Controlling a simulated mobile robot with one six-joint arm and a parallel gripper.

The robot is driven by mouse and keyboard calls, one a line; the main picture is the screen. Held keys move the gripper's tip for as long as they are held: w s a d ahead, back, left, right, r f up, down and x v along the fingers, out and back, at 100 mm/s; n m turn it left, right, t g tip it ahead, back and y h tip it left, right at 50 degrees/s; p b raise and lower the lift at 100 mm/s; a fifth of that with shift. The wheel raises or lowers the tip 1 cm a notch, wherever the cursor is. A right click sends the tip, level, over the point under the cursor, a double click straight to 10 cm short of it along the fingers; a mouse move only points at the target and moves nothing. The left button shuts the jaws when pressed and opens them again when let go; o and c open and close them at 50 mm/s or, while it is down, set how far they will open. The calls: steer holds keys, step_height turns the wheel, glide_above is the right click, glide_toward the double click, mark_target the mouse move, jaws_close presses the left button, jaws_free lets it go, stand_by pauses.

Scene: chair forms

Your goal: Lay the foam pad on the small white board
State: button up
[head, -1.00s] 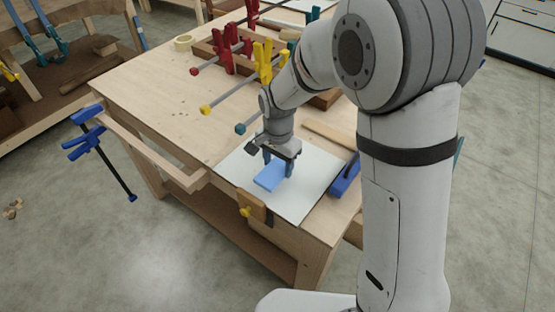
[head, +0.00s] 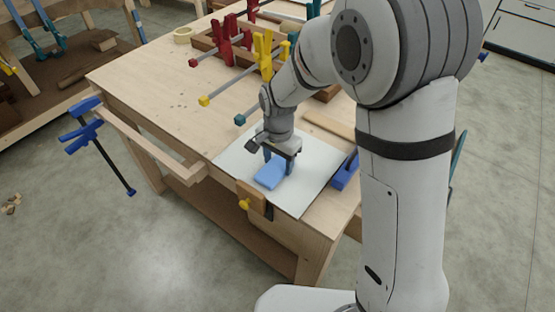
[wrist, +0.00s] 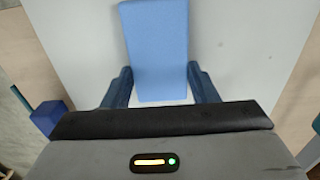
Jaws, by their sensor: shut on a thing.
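The foam pad (head: 270,176) is a light blue block over the small white board (head: 306,197), which lies flat on the near corner of the workbench. My gripper (head: 277,165) points down over the board and is shut on the pad. In the wrist view the pad (wrist: 156,50) sits between the two dark blue fingers (wrist: 160,88), extending away from them, with the pale board (wrist: 240,45) behind it. The pad is low over the board; I cannot tell whether its underside touches it.
A brown wooden block with a yellow knob (head: 250,197) is at the board's near edge. A blue clamp (head: 345,172) lies on its right. Yellow (head: 263,55) and red clamps (head: 226,40) stand farther back. The bench top (head: 150,85) is mostly clear at left.

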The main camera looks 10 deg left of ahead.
steer(key=o, duration=1)
steer(key=shift+o, duration=0.2)
